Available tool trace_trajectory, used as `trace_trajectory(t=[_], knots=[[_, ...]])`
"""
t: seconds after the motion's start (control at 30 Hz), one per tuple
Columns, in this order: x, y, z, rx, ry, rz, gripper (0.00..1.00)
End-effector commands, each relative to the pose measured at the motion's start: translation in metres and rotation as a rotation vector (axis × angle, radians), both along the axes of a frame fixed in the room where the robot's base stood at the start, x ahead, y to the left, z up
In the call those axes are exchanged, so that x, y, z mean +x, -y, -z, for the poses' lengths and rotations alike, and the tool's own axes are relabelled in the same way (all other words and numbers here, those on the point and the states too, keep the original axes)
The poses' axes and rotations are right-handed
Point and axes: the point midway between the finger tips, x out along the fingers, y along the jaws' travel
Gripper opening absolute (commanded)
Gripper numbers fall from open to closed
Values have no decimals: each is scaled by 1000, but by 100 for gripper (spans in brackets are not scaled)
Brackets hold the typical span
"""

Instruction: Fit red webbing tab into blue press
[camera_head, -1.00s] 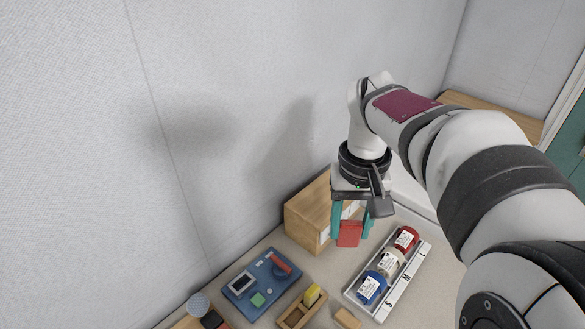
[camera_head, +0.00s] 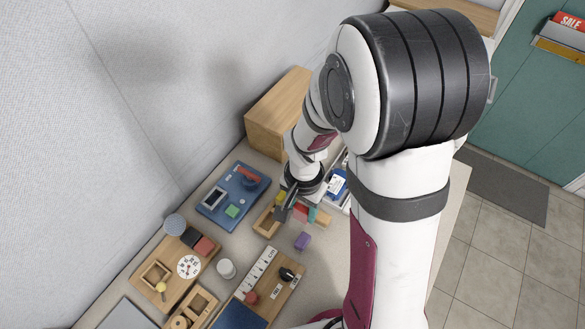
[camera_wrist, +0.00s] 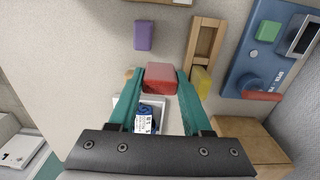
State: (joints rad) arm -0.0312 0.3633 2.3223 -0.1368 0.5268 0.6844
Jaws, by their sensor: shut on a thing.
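My gripper (camera_head: 298,210) is shut on a red block (camera_wrist: 160,77), which looks like the webbing tab. In the wrist view the block sits between the two teal fingers. In the head view my wrist partly hides the red block (camera_head: 301,212), and it is close to the wooden tray; its height above the table is unclear. The blue panel (camera_head: 219,211), likely the press, lies to the left of my gripper, with a black-framed window, a green block (camera_head: 232,211) and a red bar (camera_head: 247,173). It also shows at the upper right of the wrist view (camera_wrist: 252,62).
A wooden tray (camera_head: 261,226) with a yellow block (camera_wrist: 201,81) is beside my gripper. A purple block (camera_head: 302,241) lies nearby.

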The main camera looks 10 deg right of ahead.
Motion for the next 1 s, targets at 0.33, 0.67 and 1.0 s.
trace_trajectory(t=[0.33,0.67,1.0], knots=[[1,-2,42,0,-1,0,0],[1,-2,44,0,0,0,62],[1,-2,44,0,0,0,79]])
